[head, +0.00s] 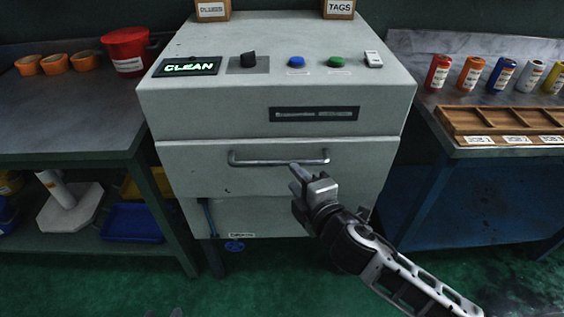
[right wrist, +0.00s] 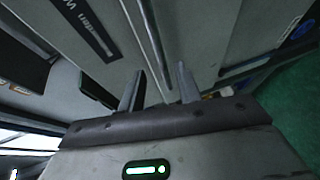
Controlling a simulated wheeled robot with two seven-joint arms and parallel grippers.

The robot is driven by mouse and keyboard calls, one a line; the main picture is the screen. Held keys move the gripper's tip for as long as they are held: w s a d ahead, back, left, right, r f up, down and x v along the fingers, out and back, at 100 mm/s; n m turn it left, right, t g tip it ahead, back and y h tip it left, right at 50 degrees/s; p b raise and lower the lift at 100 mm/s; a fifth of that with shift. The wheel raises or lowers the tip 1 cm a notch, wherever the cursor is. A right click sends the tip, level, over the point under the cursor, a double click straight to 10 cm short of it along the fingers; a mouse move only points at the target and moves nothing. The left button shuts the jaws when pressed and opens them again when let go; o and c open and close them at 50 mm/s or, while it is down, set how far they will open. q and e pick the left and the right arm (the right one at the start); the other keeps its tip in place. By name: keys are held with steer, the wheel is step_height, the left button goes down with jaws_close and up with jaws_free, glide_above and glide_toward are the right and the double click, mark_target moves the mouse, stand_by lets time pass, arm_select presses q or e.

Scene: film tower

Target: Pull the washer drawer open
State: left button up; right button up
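The washer (head: 190,110) is a pale grey machine with a green CLEAN display. Its drawer (head: 215,183) looks closed, its front in line with the body. A horizontal metal bar handle (head: 272,162) crosses the drawer front; it also shows in the right wrist view (right wrist: 155,45). My right gripper (head: 297,172) is at the right part of the handle, just below it in the head view. In the right wrist view the fingers (right wrist: 161,80) are apart and the bar runs toward the gap between them. I cannot tell whether they touch it.
A left bench (head: 70,125) holds orange rolls and a red bucket (head: 126,50). A right blue bench (head: 500,195) holds a wooden tray (head: 520,122) and several coloured canisters. A blue valve (head: 235,246) sits under the washer. Green floor in front is clear.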

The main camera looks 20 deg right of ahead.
mark_target(283, 165)
steer(key=x, duration=0.8)
jaws_close()
